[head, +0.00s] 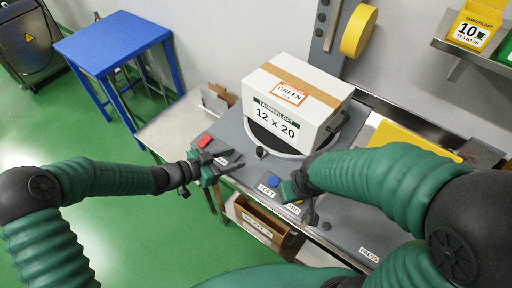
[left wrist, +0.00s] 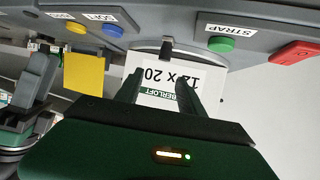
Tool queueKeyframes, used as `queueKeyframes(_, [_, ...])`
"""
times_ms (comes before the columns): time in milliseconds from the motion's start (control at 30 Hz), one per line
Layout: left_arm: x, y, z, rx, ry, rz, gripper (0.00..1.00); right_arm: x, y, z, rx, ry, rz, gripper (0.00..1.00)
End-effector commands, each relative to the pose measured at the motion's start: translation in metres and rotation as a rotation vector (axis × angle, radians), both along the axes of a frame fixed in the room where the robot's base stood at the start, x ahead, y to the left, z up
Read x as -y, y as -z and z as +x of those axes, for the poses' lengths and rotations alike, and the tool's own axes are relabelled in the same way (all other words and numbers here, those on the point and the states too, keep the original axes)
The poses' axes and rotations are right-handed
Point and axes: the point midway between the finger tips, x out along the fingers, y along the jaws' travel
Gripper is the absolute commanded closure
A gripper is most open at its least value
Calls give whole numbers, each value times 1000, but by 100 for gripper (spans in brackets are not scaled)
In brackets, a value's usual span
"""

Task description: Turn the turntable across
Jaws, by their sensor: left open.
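A white carton (head: 295,100) with a brown tape strip, an orange "GREEN" label and "12 x 20" print sits on the round turntable (head: 268,146), whose pale rim shows below it. A small black knob (head: 261,152) stands at the rim's front; it also shows in the left wrist view (left wrist: 167,48). My left gripper (head: 224,160) is open and empty, left of the knob and apart from it. In the left wrist view its two fingers (left wrist: 160,92) point towards the carton's printed face. My right gripper (head: 293,190) is low over the front panel near the blue button; its jaws are unclear.
The grey bench panel carries a red button (head: 204,141), a blue button (head: 272,181) marked SOFT and a green STRAP button (left wrist: 221,44). An open brown box (head: 262,222) lies below the bench. A blue table (head: 112,42) stands at the back left.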

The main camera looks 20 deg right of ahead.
Motion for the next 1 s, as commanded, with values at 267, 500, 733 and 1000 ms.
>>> queueKeyframes(267, [51,30,27,-5,-3,-15,54,0,-4,0,0,0,0,64])
queueKeyframes(500, [96,47,41,-1,-4,-9,54,0,-8,0,0,-1,0,64])
queueKeyframes(733, [111,54,46,-1,-5,-3,54,0,-8,0,0,0,0,64])
queueKeyframes(1000, [106,53,46,-1,-6,-8,68,0,-8,0,0,0,0,64])
